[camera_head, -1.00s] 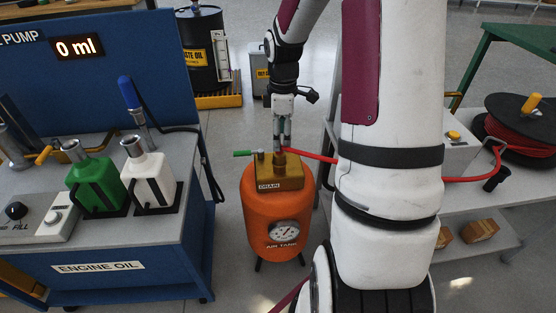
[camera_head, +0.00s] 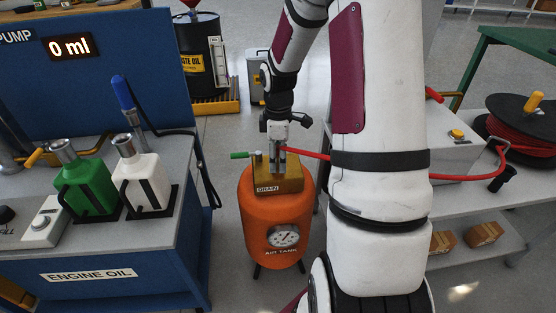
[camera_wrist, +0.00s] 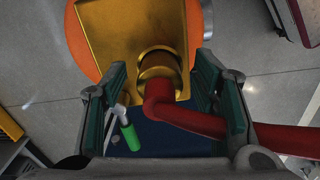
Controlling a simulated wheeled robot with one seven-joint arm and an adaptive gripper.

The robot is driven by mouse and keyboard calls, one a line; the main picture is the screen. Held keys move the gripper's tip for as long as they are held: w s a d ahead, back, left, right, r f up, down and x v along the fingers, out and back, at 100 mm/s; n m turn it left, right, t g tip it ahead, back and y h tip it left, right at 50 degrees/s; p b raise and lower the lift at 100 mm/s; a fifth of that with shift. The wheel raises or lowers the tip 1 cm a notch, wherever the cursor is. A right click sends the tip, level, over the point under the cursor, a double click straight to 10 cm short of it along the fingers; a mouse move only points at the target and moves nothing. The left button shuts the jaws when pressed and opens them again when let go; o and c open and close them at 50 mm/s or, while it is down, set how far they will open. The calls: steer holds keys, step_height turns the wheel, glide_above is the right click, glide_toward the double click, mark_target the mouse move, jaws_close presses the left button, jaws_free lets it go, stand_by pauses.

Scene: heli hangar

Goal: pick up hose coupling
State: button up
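The hose coupling (camera_wrist: 160,75) is a round brass-and-dark fitting on top of the yellow-brown block marked DRAIN (camera_head: 279,184). A red hose (camera_wrist: 190,122) leaves it; in the head view the hose runs right (camera_head: 312,153). The block caps an orange air tank (camera_head: 274,215). My gripper (camera_head: 277,160) points down over the block. In the wrist view its green-padded fingers (camera_wrist: 160,88) are spread, one on each side of the coupling, with gaps visible. The head view does not show the coupling clearly behind the fingers.
A green lever (camera_head: 240,155) sticks out left of the block. The engine oil bench (camera_head: 120,255) stands at left with a green and a white jug. A grey shelf (camera_head: 470,205) with a red hose reel (camera_head: 520,130) stands at right.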

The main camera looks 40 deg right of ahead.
jaws_close()
steer(key=shift+r, duration=0.2)
